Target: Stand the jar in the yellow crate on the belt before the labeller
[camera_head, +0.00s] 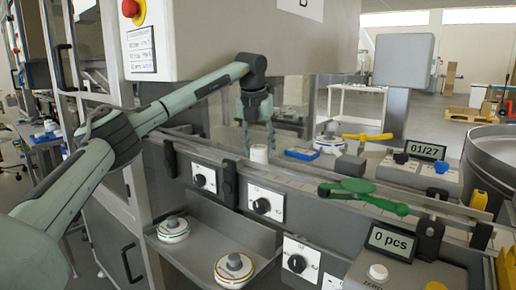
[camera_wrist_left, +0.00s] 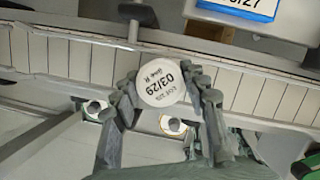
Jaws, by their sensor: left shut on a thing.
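A small white jar (camera_head: 259,153) is at the belt (camera_head: 300,169), under the machine's large grey housing. My left gripper (camera_head: 257,143) reaches down from above and is shut on it. In the left wrist view the jar's round white lid (camera_wrist_left: 160,87), printed with 03/29, sits between the two fingers of the gripper (camera_wrist_left: 166,98), over the segmented belt (camera_wrist_left: 60,48). I cannot tell whether the jar's base touches the belt. A yellow part (camera_head: 506,268) at the right edge may be the crate, but it is cut off. My right gripper is not in view.
A blue tray-like item (camera_head: 302,153) lies behind the belt. Round white pieces with grey knobs (camera_head: 234,269) sit on the lower shelf. A display reads 0 pcs (camera_head: 391,242).

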